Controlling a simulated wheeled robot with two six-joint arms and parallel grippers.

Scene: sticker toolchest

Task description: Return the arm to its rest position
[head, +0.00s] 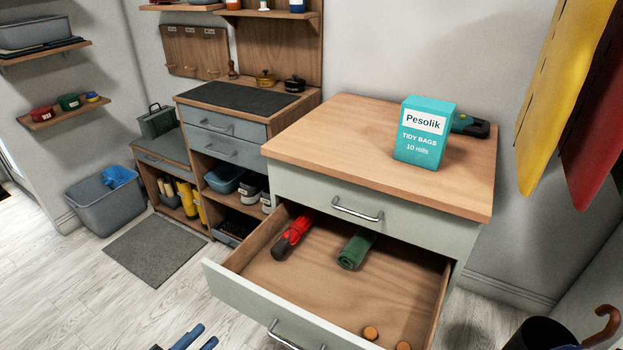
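My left gripper (208,333) shows only at its fingertips, at the bottom edge of the head view. Its two dark blue-grey fingers stand apart with floor visible between them, and nothing is between them. It is left of the front of the open drawer (237,295) and apart from it. The rest of my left arm is out of frame. My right gripper is not in view.
The open drawer holds a red tool (292,236), a green roll (357,249) and two round wooden pieces. A teal box (424,133) stands on the chest top (330,138). A grey bin (103,206) and mat (155,249) are at left. An umbrella stand (540,335) is at lower right.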

